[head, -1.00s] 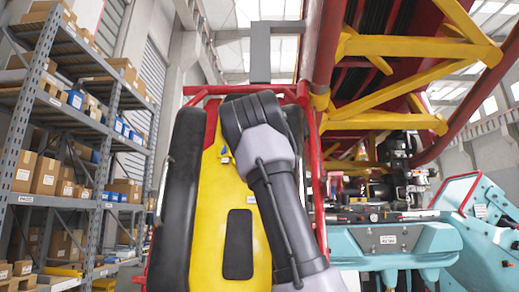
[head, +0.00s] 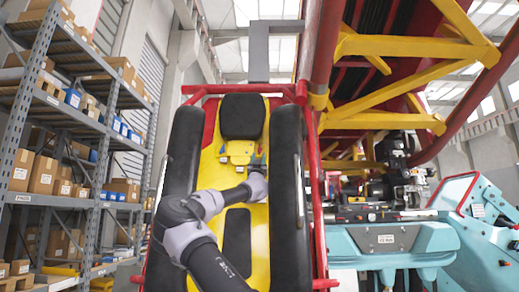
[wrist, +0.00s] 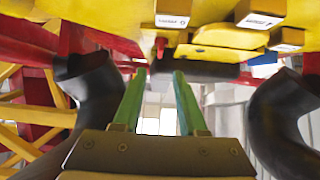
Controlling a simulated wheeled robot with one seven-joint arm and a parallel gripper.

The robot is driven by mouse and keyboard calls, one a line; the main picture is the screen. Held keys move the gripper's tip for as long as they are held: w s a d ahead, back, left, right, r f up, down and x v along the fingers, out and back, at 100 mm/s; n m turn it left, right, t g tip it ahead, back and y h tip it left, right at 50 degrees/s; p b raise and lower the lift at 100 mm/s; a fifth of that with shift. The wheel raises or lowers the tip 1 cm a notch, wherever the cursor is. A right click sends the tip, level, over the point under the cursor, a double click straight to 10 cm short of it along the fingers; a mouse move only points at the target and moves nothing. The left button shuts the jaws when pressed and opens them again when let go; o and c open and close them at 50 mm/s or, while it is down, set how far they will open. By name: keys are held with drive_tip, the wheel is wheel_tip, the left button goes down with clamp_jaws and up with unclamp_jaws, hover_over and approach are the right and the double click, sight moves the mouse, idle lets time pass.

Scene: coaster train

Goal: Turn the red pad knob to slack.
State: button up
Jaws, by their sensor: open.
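My gripper shows in the wrist view (wrist: 159,78) as two green fingers standing apart with nothing between them. A small red knob-like part (wrist: 160,46) hangs below a white-labelled yellow block (wrist: 172,12), just beyond the fingertips and apart from them. I cannot read the label or the knob's setting. In the head view my gripper (head: 257,166) is small and partly hidden by my wrist, close to the yellow seat back (head: 207,170). Small yellow blocks with coloured parts (head: 238,152) sit below the black headrest (head: 242,116); the red knob is not clear there.
Black padded restraints flank the seat at left (head: 179,170) and right (head: 287,170). A red frame tube (head: 322,60) runs along its right. A teal car (head: 395,245) stands at the right, and shelving with boxes (head: 75,130) at the left.

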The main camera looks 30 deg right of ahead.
sight(259, 149)
drive_tip(key=x, duration=0.9)
drive_tip(key=shift+w, duration=0.15)
clamp_jaws()
